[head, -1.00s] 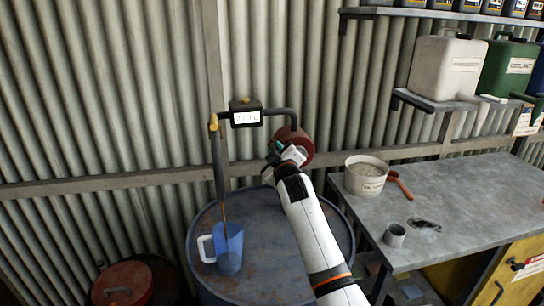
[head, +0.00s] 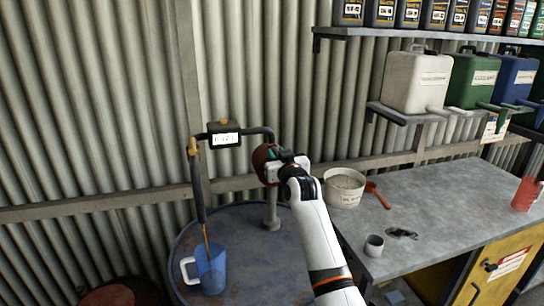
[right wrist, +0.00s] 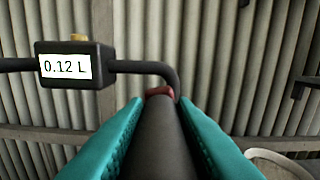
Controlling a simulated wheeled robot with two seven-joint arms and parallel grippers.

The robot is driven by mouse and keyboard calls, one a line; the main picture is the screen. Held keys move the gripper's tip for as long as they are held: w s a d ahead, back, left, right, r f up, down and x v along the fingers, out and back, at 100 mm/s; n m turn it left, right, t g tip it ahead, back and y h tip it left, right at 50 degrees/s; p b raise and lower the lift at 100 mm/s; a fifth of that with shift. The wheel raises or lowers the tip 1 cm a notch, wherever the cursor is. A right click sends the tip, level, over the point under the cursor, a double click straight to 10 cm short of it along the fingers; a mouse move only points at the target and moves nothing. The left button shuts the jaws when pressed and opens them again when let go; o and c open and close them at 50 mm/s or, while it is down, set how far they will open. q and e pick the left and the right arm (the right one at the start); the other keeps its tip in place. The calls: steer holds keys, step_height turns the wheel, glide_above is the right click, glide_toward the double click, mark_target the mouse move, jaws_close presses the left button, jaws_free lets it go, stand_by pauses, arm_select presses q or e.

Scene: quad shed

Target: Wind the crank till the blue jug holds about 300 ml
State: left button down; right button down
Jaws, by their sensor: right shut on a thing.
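The blue jug (head: 211,270) with a white handle stands upright on the drum, under the nozzle (head: 198,190). A thin brown stream falls from the nozzle into the jug; the level inside is hard to read. The red crank pump (head: 262,158) sits on a post above the drum. The meter (head: 224,138) reads 0.12 L in the right wrist view (right wrist: 65,66). My right gripper (head: 287,168) is shut on the dark crank handle (right wrist: 160,140), at the right side of the pump in the head view. My left gripper is not in view.
The blue drum (head: 245,230) bears the pump and jug. To the right, the grey workbench (head: 450,205) holds a white bucket (head: 343,190), a small cup (head: 373,245) and a red jug (head: 526,194). Shelves with canisters (head: 417,82) hang above the bench.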

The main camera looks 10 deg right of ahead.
steer(key=shift+d+m, duration=0.25)
steer(key=shift+m, duration=0.05)
steer(key=c, duration=1.2)
jaws_free()
steer(key=shift+s, duration=0.1)
steer(key=shift+s+f, duration=0.1)
steer(key=shift+s, duration=0.1)
steer(key=s+b, duration=0.1)
steer(key=s, duration=0.2)
steer(key=s+b, duration=0.1)
steer(key=s, duration=0.3)
steer(key=s+b, duration=0.1)
steer(key=s, duration=0.3)
steer(key=shift+s+d, duration=0.2)
steer(key=shift+d, duration=0.05)
